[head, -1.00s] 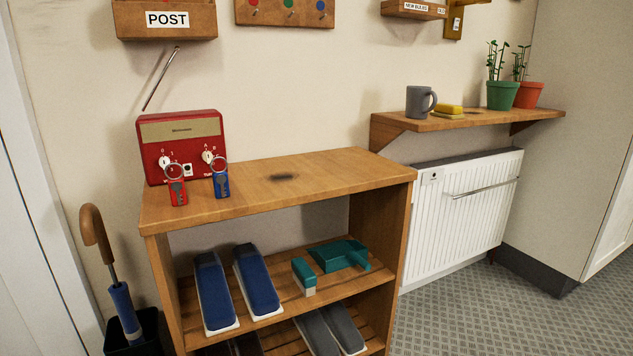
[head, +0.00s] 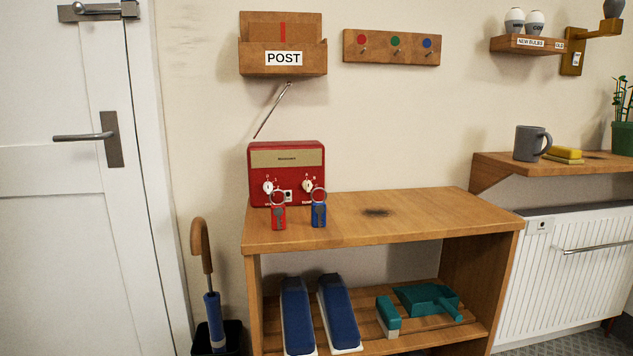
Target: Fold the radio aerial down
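The red radio (head: 287,180) stands on the left end of the wooden shelf unit's top, against the wall. Its thin metal aerial (head: 272,110) is raised and slants up to the right from the radio's top left, its tip close under the POST box. The radio's front has a tan panel and two white knobs. A red key fob (head: 278,217) and a blue key fob (head: 319,214) with rings stand in front of it and hide part of its lower front. Neither of my grippers is in view.
The wooden top (head: 420,213) is clear right of the fobs, apart from a dark mark. The POST box (head: 283,62) hangs above the radio. An umbrella (head: 209,290) stands left of the unit. A white door (head: 70,180) is at left, a radiator (head: 560,270) at right.

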